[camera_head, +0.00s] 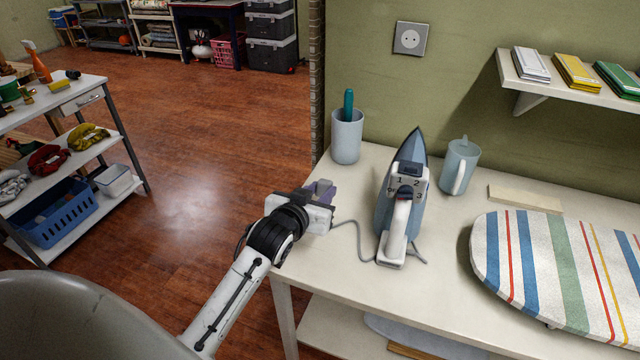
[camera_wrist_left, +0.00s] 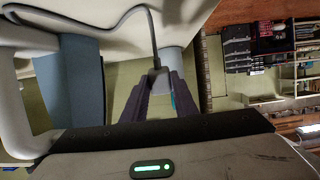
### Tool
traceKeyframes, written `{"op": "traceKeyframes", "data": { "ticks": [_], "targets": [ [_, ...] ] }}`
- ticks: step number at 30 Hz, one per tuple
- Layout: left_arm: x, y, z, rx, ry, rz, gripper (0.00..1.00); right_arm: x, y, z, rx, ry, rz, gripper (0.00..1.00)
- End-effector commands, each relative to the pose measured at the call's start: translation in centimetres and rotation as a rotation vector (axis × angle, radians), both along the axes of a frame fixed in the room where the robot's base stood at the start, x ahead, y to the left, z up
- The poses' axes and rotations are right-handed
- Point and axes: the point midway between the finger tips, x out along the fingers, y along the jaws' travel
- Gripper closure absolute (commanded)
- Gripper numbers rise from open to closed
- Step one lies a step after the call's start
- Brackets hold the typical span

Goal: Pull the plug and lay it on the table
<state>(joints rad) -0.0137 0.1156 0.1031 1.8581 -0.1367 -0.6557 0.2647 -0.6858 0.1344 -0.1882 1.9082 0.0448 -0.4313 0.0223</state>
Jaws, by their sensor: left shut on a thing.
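My left gripper (camera_head: 320,190) is over the left edge of the table (camera_head: 345,285), left of the iron. In the left wrist view its dark fingers (camera_wrist_left: 158,88) are shut on a small grey plug (camera_wrist_left: 158,78), with the cord running up from it. The blue and white iron (camera_head: 402,200) stands upright on the table, its grey cord (camera_head: 357,238) lying around its base. The wall socket (camera_head: 411,39) above the table is empty. The plug is hidden by the gripper in the head view. My right gripper is not in view.
A blue-grey cup (camera_head: 346,140) with a green item and a blue-grey jug (camera_head: 458,168) stand at the back. A striped ironing board (camera_head: 550,270) lies at the right. A wall shelf (camera_head: 570,82) holds several packets. Bare tabletop lies in front of the iron.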

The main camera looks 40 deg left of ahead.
Motion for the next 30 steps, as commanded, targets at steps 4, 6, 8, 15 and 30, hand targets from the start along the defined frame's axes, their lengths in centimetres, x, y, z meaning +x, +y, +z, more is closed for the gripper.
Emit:
{"op": "traceKeyframes", "data": {
  "ticks": [4,6,8,15,30],
  "targets": [
    [0.0,0.0,-0.8,0.000,0.000,0.001,1.00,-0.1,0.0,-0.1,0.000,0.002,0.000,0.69],
    [0.0,0.0,-1.3,0.001,0.001,0.001,1.00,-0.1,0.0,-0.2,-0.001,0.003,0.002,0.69],
    [0.0,0.0,-1.8,0.001,0.000,0.001,1.00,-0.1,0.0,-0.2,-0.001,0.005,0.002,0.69],
    [0.0,0.1,-4.6,0.001,-0.001,0.001,1.00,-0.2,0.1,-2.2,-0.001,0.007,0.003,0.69],
    [0.1,0.1,-5.8,0.001,-0.002,0.001,1.00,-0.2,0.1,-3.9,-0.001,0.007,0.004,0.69]
  ]
}}
